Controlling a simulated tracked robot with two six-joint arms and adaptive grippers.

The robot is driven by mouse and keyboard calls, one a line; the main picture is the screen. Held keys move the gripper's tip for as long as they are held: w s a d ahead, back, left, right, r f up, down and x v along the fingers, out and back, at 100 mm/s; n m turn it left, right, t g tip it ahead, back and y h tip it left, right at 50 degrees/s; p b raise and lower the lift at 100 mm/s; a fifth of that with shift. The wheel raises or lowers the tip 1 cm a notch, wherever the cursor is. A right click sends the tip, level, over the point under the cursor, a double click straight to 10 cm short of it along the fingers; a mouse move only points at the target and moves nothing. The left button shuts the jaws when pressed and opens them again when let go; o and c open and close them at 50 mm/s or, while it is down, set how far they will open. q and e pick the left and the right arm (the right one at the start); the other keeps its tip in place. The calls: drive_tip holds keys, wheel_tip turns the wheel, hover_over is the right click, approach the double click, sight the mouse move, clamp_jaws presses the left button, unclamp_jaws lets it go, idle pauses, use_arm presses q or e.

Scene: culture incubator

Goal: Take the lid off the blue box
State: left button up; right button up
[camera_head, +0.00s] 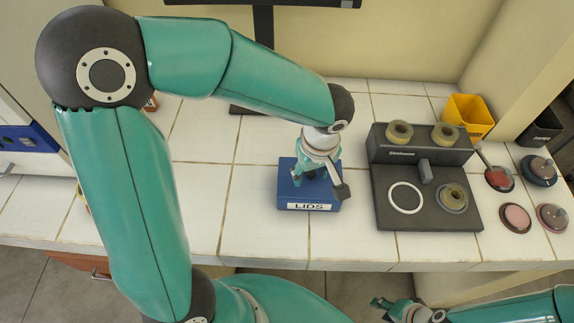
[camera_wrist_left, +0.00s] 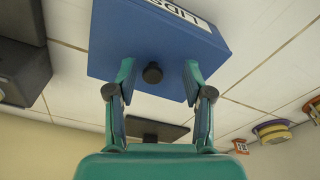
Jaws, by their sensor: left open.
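The blue box (camera_head: 288,188) with a white "LIDS" label sits on the tiled counter, near the middle of the head view. Its blue top (camera_wrist_left: 125,42) fills the upper part of the left wrist view, and a round black knob (camera_wrist_left: 152,73) stands on it. I see no gap between lid and box. My left gripper (camera_head: 316,177) is right above the box, pointing down. In the left wrist view it is open, with one finger on either side of the knob and space between. My right gripper (camera_head: 408,309) is low at the bottom edge, away from the box; its jaws are unclear.
A dark device (camera_head: 388,215) with several ring-shaped pieces stands right of the box. Further right are round dishes (camera_head: 515,218), a yellow bin (camera_head: 466,112) and a black bin (camera_head: 540,130). A monitor stand (camera_head: 263,25) is behind.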

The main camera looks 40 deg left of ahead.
use_arm(q)
drive_tip(key=shift+r, duration=0.1)
clamp_jaws()
drive_tip(key=shift+r, duration=0.15)
idle(0.3)
